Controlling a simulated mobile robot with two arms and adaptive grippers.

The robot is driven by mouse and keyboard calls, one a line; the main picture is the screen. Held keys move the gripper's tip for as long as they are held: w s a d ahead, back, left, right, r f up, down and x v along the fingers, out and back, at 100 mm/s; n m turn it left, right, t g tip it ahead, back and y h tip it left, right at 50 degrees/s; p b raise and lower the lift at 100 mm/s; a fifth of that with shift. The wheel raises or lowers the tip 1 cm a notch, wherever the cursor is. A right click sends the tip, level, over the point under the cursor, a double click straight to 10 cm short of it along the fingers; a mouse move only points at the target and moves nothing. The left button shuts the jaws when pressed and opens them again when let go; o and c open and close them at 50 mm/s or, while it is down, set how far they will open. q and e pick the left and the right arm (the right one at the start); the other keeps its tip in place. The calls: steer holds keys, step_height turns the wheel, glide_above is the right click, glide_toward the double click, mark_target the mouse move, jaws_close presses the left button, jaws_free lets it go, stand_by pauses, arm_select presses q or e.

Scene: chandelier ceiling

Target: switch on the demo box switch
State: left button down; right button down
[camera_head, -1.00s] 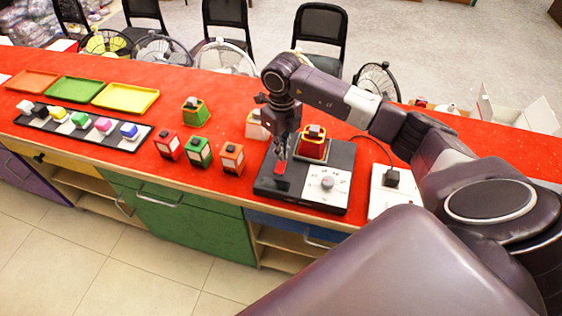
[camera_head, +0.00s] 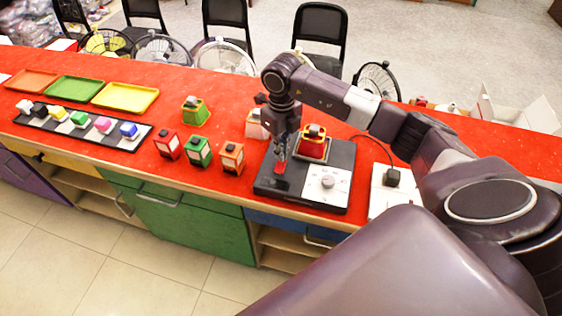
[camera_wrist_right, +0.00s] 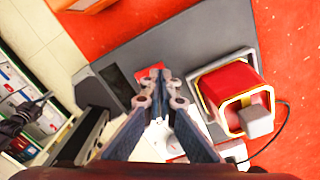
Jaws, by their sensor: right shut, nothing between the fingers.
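The demo box (camera_head: 340,165) is a dark grey box on the red counter, with a white dial panel (camera_head: 327,186) at its front right and a small dark panel at its left. A red switch (camera_head: 280,167) sits on its left part; it also shows in the right wrist view (camera_wrist_right: 150,73), partly hidden by my fingers. My right gripper (camera_head: 281,160) points down with shut, empty fingertips at the switch. In the right wrist view its fingertips (camera_wrist_right: 160,90) lie close to the red switch; I cannot tell if they touch. My left gripper is not in view.
A red and yellow lantern-like block (camera_head: 313,143) stands on the back of the box. Red (camera_head: 167,145), green (camera_head: 199,152) and orange (camera_head: 231,158) blocks stand to the left. A power strip (camera_head: 388,190) with a plug lies to the right.

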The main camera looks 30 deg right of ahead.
steer(key=shift+f+b, duration=0.7)
steer(key=shift+f, duration=0.2)
steer(key=shift+r, duration=0.15)
steer(key=shift+r+p, duration=2.25)
steer(key=shift+r, duration=1.15)
